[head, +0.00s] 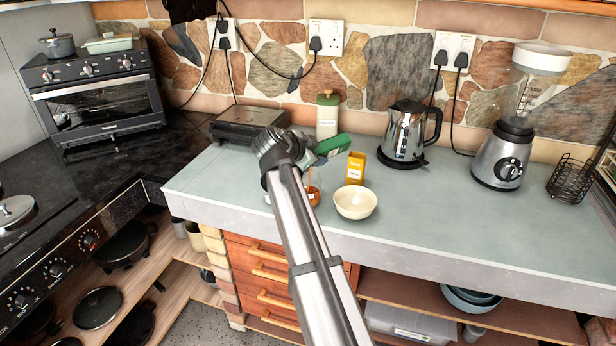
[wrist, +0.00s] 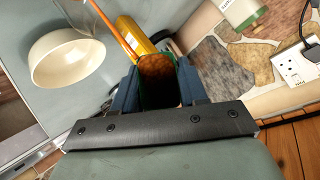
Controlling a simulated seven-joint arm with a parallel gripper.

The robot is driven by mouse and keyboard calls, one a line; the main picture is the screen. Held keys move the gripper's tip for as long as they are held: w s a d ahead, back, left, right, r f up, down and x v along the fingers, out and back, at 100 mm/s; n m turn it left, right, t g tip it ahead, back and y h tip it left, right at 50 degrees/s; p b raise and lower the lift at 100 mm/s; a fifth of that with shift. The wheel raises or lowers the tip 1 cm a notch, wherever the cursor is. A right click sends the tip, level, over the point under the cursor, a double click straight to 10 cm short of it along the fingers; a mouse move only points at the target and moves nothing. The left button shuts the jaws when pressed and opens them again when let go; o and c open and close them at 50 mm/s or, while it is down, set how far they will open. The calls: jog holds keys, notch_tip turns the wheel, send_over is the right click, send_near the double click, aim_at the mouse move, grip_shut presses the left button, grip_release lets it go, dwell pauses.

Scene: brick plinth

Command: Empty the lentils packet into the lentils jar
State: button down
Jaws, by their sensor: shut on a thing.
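My gripper (wrist: 157,88) is shut on a green packet (head: 332,146), presumably the lentils packet. The packet lies tipped well over above the counter, and an orange-brown face (wrist: 158,72) shows between the blue fingers in the wrist view. A thin orange stream (head: 308,178) falls below the packet; it also shows as an orange streak in the wrist view (wrist: 118,32). Under it is a clear jar with orange contents (head: 314,197), presumably the lentils jar. My arm hides much of the jar. Its label cannot be read.
A cream bowl (head: 356,204) and a yellow box (head: 356,167) stand close right of the jar. A pale canister (head: 327,116) with a green lid and a dark grill (head: 245,124) stand behind. A kettle (head: 405,130) and blender (head: 505,150) are farther right. The front right counter is clear.

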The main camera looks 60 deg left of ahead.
jog(key=shift+s+r+n+t+y, duration=0.1)
jog(key=shift+s+n+t+y, duration=0.15)
jog(key=shift+t, duration=0.6)
jog(key=shift+s+f+n+t+y, duration=0.1)
jog(key=shift+s+n+t+y, duration=0.15)
jog(key=shift+t, duration=0.65)
jog(key=shift+s+r+n+t+y, duration=0.1)
jog(key=shift+s+n+t+y, duration=0.15)
jog(key=shift+t, duration=0.6)
dwell(3.3)
jog(key=shift+w+r+g+h, duration=0.15)
jog(key=shift+g+h, duration=0.1)
jog(key=shift+g, duration=0.15)
jog(key=shift+w+m+g+h, duration=0.25)
jog(key=shift+m+g+h, duration=0.1)
jog(key=shift+g, duration=0.55)
